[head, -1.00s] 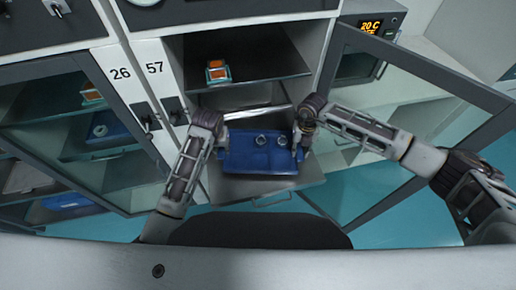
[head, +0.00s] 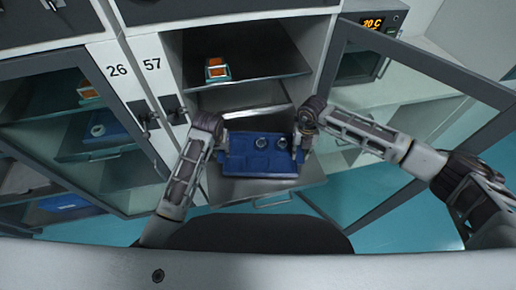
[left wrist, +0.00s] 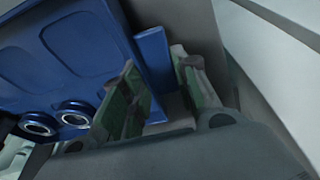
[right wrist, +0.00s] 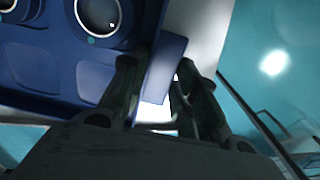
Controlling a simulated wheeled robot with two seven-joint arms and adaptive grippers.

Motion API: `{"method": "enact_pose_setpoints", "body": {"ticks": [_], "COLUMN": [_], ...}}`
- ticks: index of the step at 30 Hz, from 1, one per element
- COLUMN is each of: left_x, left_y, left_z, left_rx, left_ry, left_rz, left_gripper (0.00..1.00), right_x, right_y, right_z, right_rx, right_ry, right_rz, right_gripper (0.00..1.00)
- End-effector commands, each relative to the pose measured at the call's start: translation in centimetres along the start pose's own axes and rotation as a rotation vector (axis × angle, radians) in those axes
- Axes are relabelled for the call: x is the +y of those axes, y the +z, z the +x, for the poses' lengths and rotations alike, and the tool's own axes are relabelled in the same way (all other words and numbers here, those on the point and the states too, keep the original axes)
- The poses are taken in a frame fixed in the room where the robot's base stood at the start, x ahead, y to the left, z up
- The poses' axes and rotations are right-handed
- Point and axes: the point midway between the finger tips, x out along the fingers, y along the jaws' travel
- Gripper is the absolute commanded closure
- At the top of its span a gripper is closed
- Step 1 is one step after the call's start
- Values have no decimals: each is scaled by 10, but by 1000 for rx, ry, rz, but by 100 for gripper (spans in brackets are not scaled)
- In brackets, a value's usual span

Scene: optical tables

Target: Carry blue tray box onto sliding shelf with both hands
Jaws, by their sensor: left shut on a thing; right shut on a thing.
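The blue tray box (head: 262,160) is held between my two grippers in front of the open cabinet, with two round metal items in its top recesses. My left gripper (head: 218,150) is shut on the tray's left end; in the left wrist view its green-padded fingers (left wrist: 155,95) straddle the blue end tab. My right gripper (head: 299,146) is shut on the right end; in the right wrist view its fingers (right wrist: 155,88) straddle the other tab (right wrist: 163,68). The sliding shelf (head: 265,190) shows below and around the tray. Whether the tray touches it, I cannot tell.
An upper shelf (head: 265,75) holds an orange-topped item (head: 217,69). The open glass door (head: 400,115) stands right of the cabinet, close to my right arm. A closed glass door (head: 85,140) is at left, with another blue tray (head: 105,132) behind it.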

Motion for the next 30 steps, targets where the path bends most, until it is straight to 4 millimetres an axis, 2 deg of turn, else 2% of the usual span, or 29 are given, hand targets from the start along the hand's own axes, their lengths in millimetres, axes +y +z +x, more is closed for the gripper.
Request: {"method": "enact_pose_setpoints", "body": {"ticks": [19, 20, 21, 25, 30], "left_x": [-1, -1, -1, 0, 0], "left_y": [3, 4, 4, 4, 4], "left_z": [14, 14, 13, 13, 13], "left_rx": [1, 0, 0, 0, 0], "left_ry": [-1, -1, -1, -1, 0], "left_rz": [-1, -1, -1, -1, 0], "left_gripper": [100, 69, 64, 49, 49], "right_x": [-1, -1, -1, -1, 0], "right_y": [0, 0, 0, 0, 0], "right_z": [14, 14, 14, 13, 13], "right_rx": [-1, 0, 0, 0, 0], "right_ry": [-1, -1, -1, -1, 0], "right_rz": [1, 1, 1, 1, 0], "right_gripper": [100, 69, 64, 48, 48]}}
